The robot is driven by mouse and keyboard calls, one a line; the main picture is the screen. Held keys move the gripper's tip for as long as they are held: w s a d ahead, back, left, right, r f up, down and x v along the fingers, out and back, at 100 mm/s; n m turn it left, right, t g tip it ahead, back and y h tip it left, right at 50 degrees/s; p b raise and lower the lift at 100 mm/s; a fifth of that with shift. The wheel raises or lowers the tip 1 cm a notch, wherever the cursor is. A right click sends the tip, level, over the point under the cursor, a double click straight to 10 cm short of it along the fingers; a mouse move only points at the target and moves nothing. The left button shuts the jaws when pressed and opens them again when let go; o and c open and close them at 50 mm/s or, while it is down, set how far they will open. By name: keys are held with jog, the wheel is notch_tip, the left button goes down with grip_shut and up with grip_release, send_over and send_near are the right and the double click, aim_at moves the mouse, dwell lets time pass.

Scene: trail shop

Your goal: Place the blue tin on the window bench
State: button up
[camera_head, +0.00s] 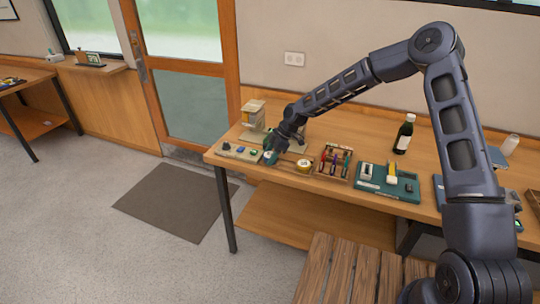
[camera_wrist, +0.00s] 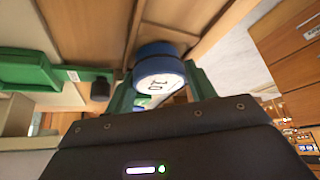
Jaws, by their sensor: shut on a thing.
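My gripper (camera_head: 271,156) is shut on the blue tin (camera_wrist: 158,66), a short round tin with a white, printed end, held between the two green fingers in the wrist view. In the head view the gripper is low over the near left corner of the long wooden table (camera_head: 345,125), and the tin is small and mostly hidden there. I cannot tell whether the tin touches the tabletop. The window bench (camera_head: 113,66) is a wooden ledge under the window at the far left, well away from my gripper, with a few small items on it.
On the table near the gripper are a round tape-like item (camera_head: 304,165), a rack of coloured tools (camera_head: 334,162), a green tray (camera_head: 386,182) and a dark bottle (camera_head: 404,134). A slatted wooden seat (camera_head: 345,272) stands in front. Open floor and a dark mat (camera_head: 175,201) lie left.

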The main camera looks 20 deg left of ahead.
jog(key=shift+s+d+f, duration=0.15)
jog(key=shift+d+f, duration=0.1)
jog(key=shift+f, duration=0.5)
jog(key=o, duration=1.1)
jog(key=shift+o, duration=0.2)
notch_tip(320, 180, up, 20)
jog(key=w, duration=0.1)
jog(key=w+d+f+m+t, duration=0.25)
jog(key=w+d+m, duration=0.25)
jog(key=w+d, duration=0.45)
jog(key=w+d+f+m+t, duration=0.25)
jog(key=w+d+m, duration=0.4)
jog(key=d, duration=0.65)
jog(key=s+d+r+m+t+h, duration=0.1)
jog(key=s+d+r+m, duration=0.1)
jog(key=s+d+r, duration=0.45)
jog(key=s+d+r+m+h, duration=0.2)
jog(key=s+d+r, duration=0.15)
jog(key=d, duration=0.65)
jog(key=s+d+r+m+t+h, duration=0.1)
jog(key=s+d+r+m, duration=0.1)
jog(key=s+d+r, duration=0.5)
jog(key=s+d+r+m, duration=0.1)
jog(key=s+d+m, duration=0.2)
jog(key=s+d, duration=0.5)
jog(key=s+d+r+m+t+h, duration=0.1)
jog(key=s+d+m, duration=0.3)
jog(key=s+d, duration=0.4)
jog(key=s, duration=0.2)
jog(key=shift+s+r, duration=0.3)
